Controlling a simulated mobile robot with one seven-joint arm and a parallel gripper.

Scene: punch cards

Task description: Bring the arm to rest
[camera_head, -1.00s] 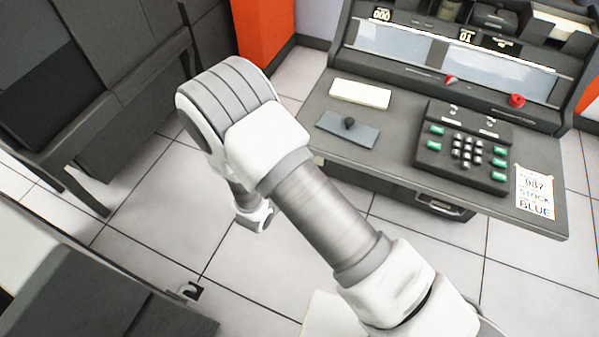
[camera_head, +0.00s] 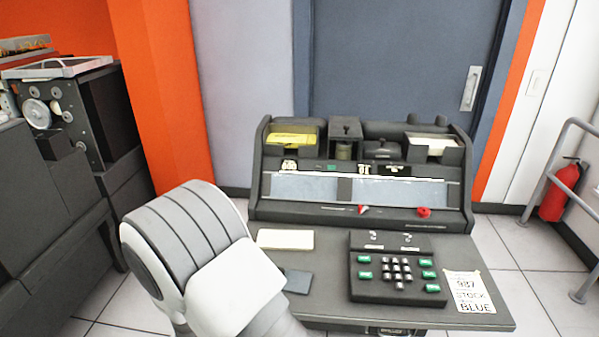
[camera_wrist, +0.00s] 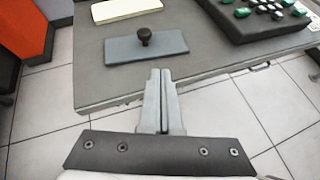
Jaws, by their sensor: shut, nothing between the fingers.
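My gripper (camera_wrist: 159,102) shows in the wrist view with its two fingers together and nothing between them. It is in front of the near edge of the dark desk (camera_wrist: 95,85). Beyond the fingertips, a blue-grey plate (camera_wrist: 125,50) with a black knob (camera_wrist: 145,37) lies on the desk, apart from the fingers. In the head view my arm's thick white and grey link (camera_head: 205,260) rises at the lower left and covers part of the desk and most of the plate (camera_head: 298,282). My gripper is hidden in the head view.
A keypad (camera_head: 395,272), a white card block (camera_head: 285,239) and a "STOCK BLUE" paper (camera_head: 469,292) are on the desk. A dark machine (camera_head: 110,110) stands at the left, and a fire extinguisher (camera_head: 560,190) and grey rail (camera_head: 545,175) at the right.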

